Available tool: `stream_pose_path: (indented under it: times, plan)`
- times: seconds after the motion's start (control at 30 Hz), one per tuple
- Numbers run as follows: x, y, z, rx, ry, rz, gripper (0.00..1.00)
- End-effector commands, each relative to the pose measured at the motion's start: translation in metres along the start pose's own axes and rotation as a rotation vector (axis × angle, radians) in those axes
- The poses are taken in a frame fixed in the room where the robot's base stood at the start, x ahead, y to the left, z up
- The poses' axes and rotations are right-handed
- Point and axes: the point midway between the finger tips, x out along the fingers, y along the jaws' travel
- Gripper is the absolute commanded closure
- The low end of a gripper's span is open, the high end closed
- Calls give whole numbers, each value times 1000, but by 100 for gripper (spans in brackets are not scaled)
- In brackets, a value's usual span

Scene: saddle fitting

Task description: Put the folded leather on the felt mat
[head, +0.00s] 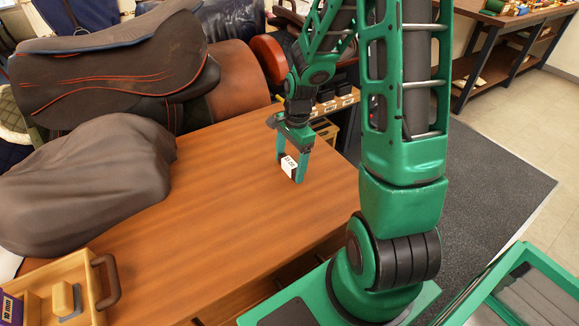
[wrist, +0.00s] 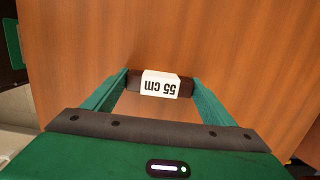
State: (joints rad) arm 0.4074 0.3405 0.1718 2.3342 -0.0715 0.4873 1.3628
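The folded leather (wrist: 186,87) is a small dark brown piece with a white "55 cm" label across its middle. It spans the gap between the fingertips of my gripper (wrist: 160,86), with a finger against each end. In the head view, my gripper (head: 292,168) points down over the wooden table, and the white label shows between its fingers. I cannot tell whether the leather touches the tabletop or hangs just above it. I cannot make out a felt mat on the table in either view.
The wooden table (head: 215,205) is bare around my gripper. A grey-brown draped shape (head: 90,185) and a dark saddle (head: 110,70) stand at left. A wooden tray with a handle (head: 85,262) sits at the front left. Small boxes (head: 335,103) stand beyond the table's far edge.

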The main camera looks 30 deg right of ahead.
Motion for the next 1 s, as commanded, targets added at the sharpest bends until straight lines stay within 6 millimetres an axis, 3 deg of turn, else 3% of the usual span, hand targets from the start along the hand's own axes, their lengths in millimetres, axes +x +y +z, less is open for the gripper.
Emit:
stream_pose_path:
  times: [0.1, 0.47, 0.73, 1.0]
  plan:
    - [0, 0, 0, 0, 0, -1, 52]
    - [-7, -1, 0, 0, 1, -3, 52]
    - [-45, -1, 6, -3, 2, -6, 52]
    - [-72, 13, 72, -6, 1, -4, 52]
